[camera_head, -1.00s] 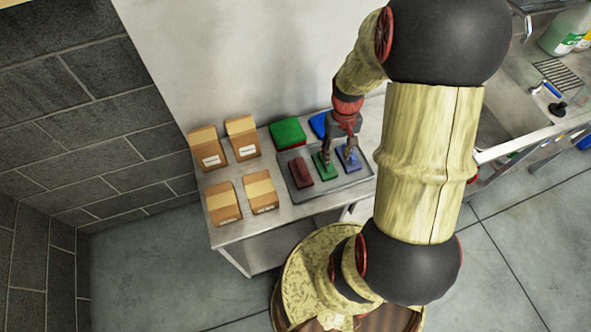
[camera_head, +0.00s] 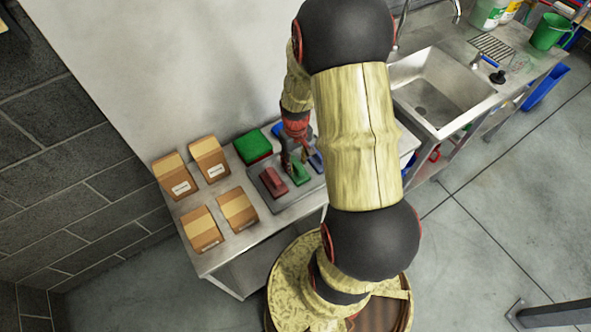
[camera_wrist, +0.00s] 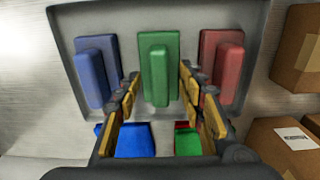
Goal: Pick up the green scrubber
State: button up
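The green scrubber (camera_wrist: 159,76) has a raised grip block and lies in the middle of a grey tray (camera_wrist: 185,18), between a blue scrubber (camera_wrist: 96,72) and a red scrubber (camera_wrist: 221,68). In the head view the green scrubber (camera_head: 300,175) is partly covered by my arm. My gripper (camera_wrist: 160,75) is open in the wrist view, one finger on each side of the green scrubber, with visible gaps. Its height above the scrubber is hard to judge. The head view shows my gripper (camera_head: 294,162) over the tray.
Behind the tray lie a green-topped pad stack (camera_head: 253,147) and blue pads (camera_wrist: 135,140). Several cardboard boxes (camera_head: 202,232) stand left of the tray in the head view. A wall is behind the table, and a sink (camera_head: 435,90) is to the right.

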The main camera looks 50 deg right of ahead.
jog(key=shift+f, duration=0.75)
jog(key=shift+c, duration=0.6)
grip_shut()
